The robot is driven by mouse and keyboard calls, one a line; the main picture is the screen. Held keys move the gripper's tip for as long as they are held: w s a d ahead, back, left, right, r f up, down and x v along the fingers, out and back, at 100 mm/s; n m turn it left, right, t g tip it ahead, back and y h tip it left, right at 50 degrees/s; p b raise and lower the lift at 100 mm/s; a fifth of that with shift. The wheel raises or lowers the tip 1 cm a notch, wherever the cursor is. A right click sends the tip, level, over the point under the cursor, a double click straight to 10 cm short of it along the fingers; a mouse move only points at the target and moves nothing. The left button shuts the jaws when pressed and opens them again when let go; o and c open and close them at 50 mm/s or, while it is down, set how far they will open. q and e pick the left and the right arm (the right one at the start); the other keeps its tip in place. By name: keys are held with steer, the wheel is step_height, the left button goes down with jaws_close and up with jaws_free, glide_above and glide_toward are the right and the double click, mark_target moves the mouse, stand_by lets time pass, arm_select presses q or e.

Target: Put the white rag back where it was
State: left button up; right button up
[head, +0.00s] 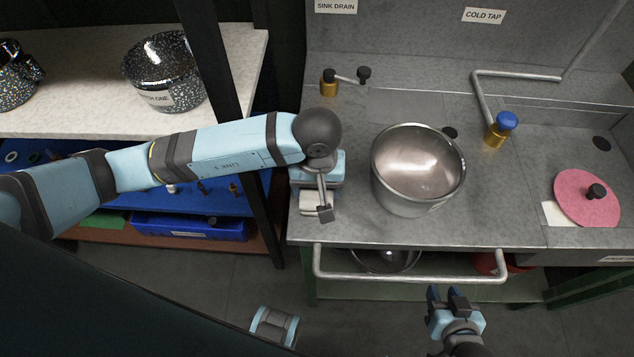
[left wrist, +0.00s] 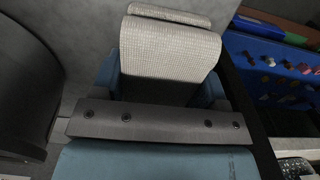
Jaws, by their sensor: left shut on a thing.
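The white rag (head: 310,201) is in the jaws of my left gripper (head: 322,198), at the left end of the steel counter in the head view. In the left wrist view the rag (left wrist: 168,50) is a pale, woven, folded cloth between the fingers, its far end bent over. My left gripper is shut on it. I cannot tell whether the rag touches the counter. My right gripper (head: 446,294) is in front of the counter, below the front rail, with its fingers apart and empty.
A steel pot (head: 417,170) stands just right of my left gripper. A front rail (head: 410,279) runs along the counter (head: 500,215). A pink lid (head: 587,198) lies at right, partly over a pale square (head: 554,214). A speckled pot (head: 165,72) stands on the left shelf (head: 70,92).

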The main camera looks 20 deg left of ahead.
arm_select(q)
steer(key=shift+f, duration=0.25)
steer(key=o, duration=1)
steer(key=shift+o, duration=0.2)
steer(key=shift+r, duration=0.5)
step_height(320, 180, up, 12)
steer(key=shift+f, duration=0.25)
